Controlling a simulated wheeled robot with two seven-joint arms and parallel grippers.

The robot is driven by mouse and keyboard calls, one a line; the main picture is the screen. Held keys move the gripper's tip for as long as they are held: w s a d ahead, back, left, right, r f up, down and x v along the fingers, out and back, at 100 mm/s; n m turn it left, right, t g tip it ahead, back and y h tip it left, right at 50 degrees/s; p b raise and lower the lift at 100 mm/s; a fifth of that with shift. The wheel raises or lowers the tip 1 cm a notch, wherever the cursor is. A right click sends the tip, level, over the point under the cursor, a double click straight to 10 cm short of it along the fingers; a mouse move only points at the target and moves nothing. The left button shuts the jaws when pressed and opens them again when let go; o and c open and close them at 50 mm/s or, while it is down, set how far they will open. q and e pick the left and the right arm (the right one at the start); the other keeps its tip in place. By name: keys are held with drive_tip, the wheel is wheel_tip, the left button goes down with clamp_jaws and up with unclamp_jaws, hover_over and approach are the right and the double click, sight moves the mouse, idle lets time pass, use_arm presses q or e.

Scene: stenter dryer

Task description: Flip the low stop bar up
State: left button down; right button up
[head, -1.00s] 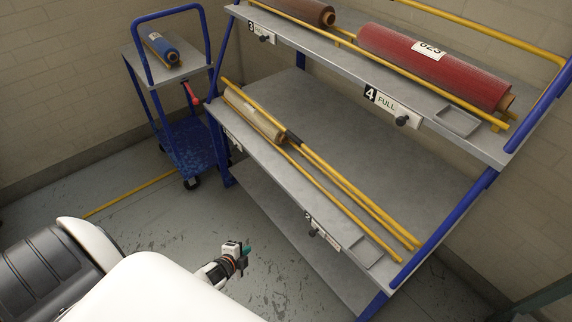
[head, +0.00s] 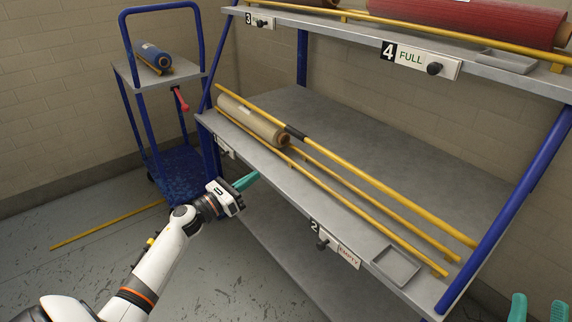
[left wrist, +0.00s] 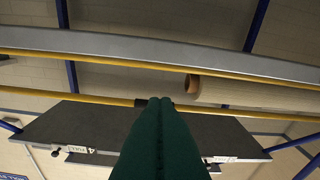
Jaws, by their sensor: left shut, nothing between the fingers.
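The lower shelf (head: 400,178) carries several long yellow bars. One bar (head: 381,191) has a black sleeve (head: 296,132) and appears to be the low stop bar; it slants along the shelf above another yellow bar and the front rail (head: 350,217). My left gripper (head: 247,181) is shut and empty, in front of the shelf's front edge, below the beige roll. In the left wrist view its green fingers (left wrist: 160,106) are together, and a yellow bar (left wrist: 65,95) with a dark sleeve passes behind their tips; contact cannot be told. My right gripper (head: 538,308) is open at the bottom right.
A beige roll (head: 250,120) lies on the lower shelf's left end. The upper shelf (head: 350,27) holds a red roll (head: 470,12). A blue trolley (head: 181,165) with a small blue roll (head: 153,55) stands left. A grey tray (head: 397,266) sits at the shelf's front right.

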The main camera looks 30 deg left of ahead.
use_arm(q)
drive_tip(key=shift+d+r+m+h, duration=0.15)
drive_tip(key=shift+r+m+h, duration=0.4)
drive_tip(key=shift+m, duration=0.45)
use_arm(e)
drive_tip(key=shift+s+d+r+t, duration=0.2)
drive_tip(key=shift+s+r+t, duration=0.2)
drive_tip(key=shift+s+r, duration=0.4)
use_arm(q)
drive_tip(key=shift+w+f, duration=0.1)
use_arm(e)
drive_tip(key=shift+f, duration=0.1)
